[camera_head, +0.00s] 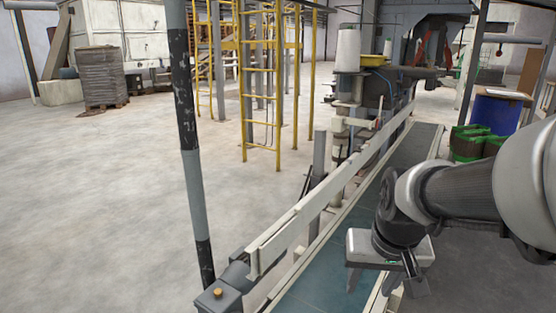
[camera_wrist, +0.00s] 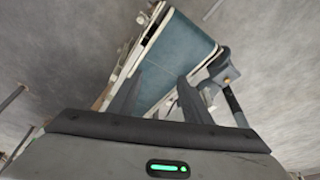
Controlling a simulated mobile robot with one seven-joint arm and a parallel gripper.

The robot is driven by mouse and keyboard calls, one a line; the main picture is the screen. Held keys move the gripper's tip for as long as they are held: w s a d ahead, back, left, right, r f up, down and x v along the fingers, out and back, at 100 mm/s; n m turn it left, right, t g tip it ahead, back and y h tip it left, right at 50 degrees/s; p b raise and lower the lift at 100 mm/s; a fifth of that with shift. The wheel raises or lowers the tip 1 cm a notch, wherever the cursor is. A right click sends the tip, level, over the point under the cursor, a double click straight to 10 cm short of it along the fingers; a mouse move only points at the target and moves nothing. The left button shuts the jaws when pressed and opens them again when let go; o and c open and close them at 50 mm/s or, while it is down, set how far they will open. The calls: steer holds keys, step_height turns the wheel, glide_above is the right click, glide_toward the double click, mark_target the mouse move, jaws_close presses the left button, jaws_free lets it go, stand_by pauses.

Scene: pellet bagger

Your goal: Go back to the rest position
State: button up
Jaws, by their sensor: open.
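My gripper (camera_head: 384,282) hangs over the near part of the conveyor belt (camera_head: 322,292), close to its right rail, in the head view. Its two fingers point down and stand apart with nothing between them. In the wrist view my gripper (camera_wrist: 158,92) shows both dark fingers spread, with the blue-green belt (camera_wrist: 178,52) and its end beyond them. My arm comes in from the right edge of the head view and hides part of the belt and right rail. The exact height above the belt is hard to tell.
A striped post (camera_head: 190,140) stands left of the conveyor. The bagging machine (camera_head: 440,30) stands at the belt's far end. A blue drum (camera_head: 497,112) and green crates (camera_head: 468,142) stand at right. A yellow ladder (camera_head: 262,90) is behind. Open floor lies at left.

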steer(key=s+a+r+n+t, duration=0.2)
steer(key=s+a+r, duration=0.2)
steer(key=s+r, duration=0.45)
step_height(320, 180, up, 21)
steer(key=s+p, duration=0.1)
steer(key=p, duration=2.1)
steer(key=shift+s+d+f, duration=0.2)
steer(key=shift+s+d, duration=0.05)
steer(key=shift+s, duration=0.05)
